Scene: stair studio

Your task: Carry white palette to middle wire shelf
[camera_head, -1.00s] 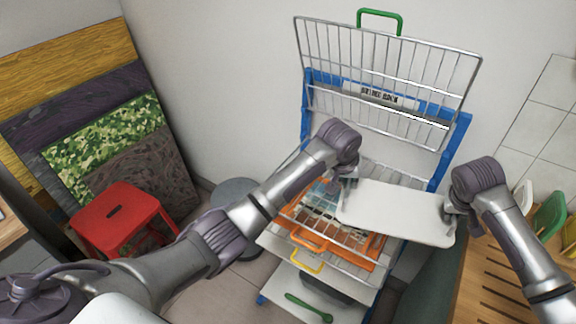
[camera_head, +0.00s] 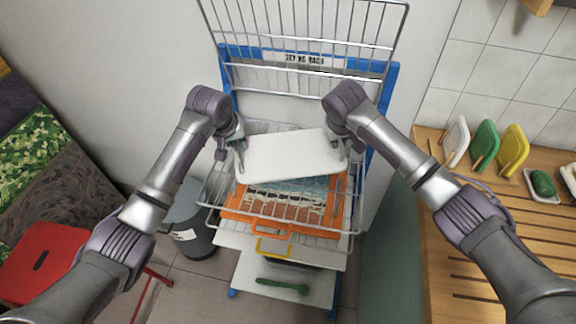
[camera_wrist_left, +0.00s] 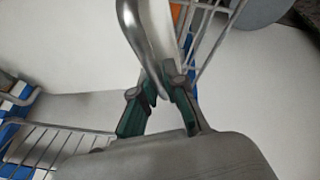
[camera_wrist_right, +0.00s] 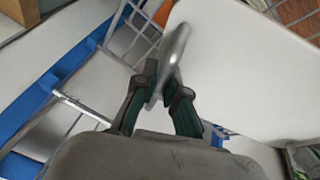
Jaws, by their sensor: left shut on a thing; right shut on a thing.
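The white palette (camera_head: 288,156) is a flat board with rounded corners, held roughly level between my two grippers in the head view. My left gripper (camera_head: 238,150) is shut on its left end, and my right gripper (camera_head: 343,146) is shut on its right end. The palette is in front of the blue-framed rack, over a wire shelf (camera_head: 212,200). Whether it touches the wires cannot be told.
The rack's top wire shelf (camera_head: 305,30) is tilted up. Orange-framed items (camera_head: 268,222) lie below the palette. A lower white shelf (camera_head: 300,284) bears a green tool (camera_head: 282,286). A slatted wooden counter (camera_head: 470,250) stands right; a grey bin (camera_head: 192,236) and red stool (camera_head: 38,262) stand left.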

